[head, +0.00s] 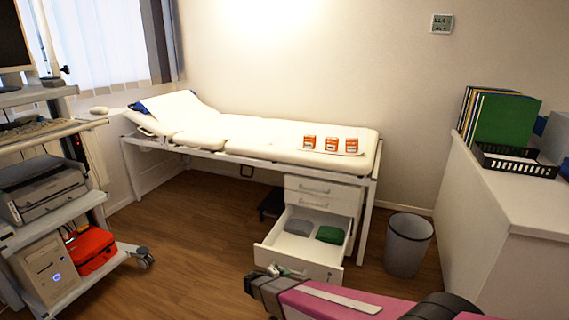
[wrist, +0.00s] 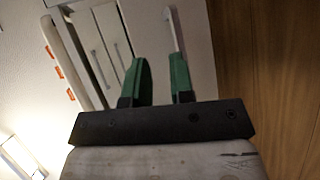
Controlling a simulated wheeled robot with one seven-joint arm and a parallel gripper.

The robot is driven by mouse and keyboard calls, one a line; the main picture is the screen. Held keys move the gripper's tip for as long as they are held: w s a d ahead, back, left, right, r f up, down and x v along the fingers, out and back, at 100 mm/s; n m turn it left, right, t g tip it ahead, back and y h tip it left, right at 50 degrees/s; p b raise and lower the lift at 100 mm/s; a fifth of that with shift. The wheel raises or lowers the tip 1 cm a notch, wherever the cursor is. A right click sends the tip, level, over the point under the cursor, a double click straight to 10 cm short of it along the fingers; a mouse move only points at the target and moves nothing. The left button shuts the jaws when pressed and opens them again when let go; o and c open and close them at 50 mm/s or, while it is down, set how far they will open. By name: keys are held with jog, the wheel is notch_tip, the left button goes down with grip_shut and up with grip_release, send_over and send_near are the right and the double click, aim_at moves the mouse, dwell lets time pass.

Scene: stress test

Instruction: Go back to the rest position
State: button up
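In the wrist view my gripper (wrist: 159,80) shows two green fingers standing apart on a dark bar. Nothing is seen between them, so it is open and empty. In the head view my pink and dark arm (head: 340,301) reaches in from the bottom right. Its dark end is low in front of the open bottom drawer (head: 294,261) of the white cabinet. Whether it touches the drawer cannot be told. A grey folded cloth (head: 298,227) and a green folded cloth (head: 330,234) lie in the drawer.
The examination bed (head: 270,137) carries three orange and white boxes (head: 332,144). A grey bin (head: 407,245) stands right of the cabinet. A white counter (head: 503,205) is at the right, an equipment cart (head: 68,228) at the left. The wood floor (head: 195,240) between cart and drawer is clear.

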jog(key=s+d+r+m+g+y, duration=0.4)
jog(key=s+d+r+y, duration=0.1)
jog(key=d+r, duration=0.4)
jog(key=s+d+r+m+g+y, duration=0.4)
jog(key=s+d+r+y, duration=0.2)
jog(key=d+r, duration=0.4)
notch_tip(320, 180, up, 4)
jog(key=shift+s+d+f+y, duration=0.15)
jog(key=shift+s+y, duration=0.15)
jog(key=shift+s, duration=0.3)
